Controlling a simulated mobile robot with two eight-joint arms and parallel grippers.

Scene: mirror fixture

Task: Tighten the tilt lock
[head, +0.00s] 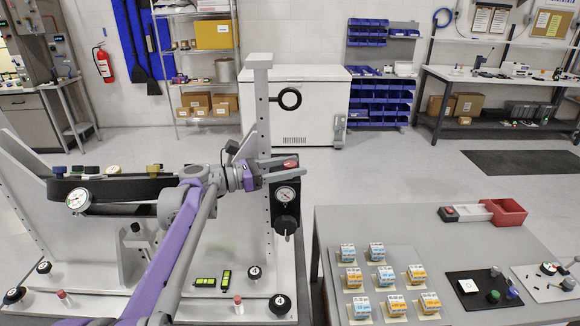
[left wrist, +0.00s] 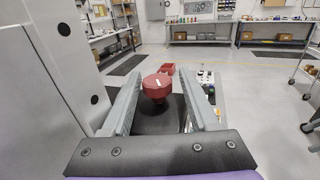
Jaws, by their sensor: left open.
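A red knob (head: 290,164) with a small white mark sits on the black block (head: 285,182) on the side of the upright post. My left gripper (head: 300,167) reaches in from the left, its two grey fingers open on either side of the red knob. In the left wrist view the red knob (left wrist: 157,88) lies between the open fingers (left wrist: 162,76), with a gap to the right finger; contact on the left cannot be told. A round dial gauge (head: 286,194) and a black knob (head: 286,223) are lower on the block. My right gripper is not in view.
The perforated post (head: 261,90) rises beside the gripper, with a black ring (head: 290,99) near its top. A black mirror ring (head: 110,190) with coloured knobs is at left. Black knobs and two green levels (head: 206,282) are on the base plate. A grey table (head: 400,222) stands at right.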

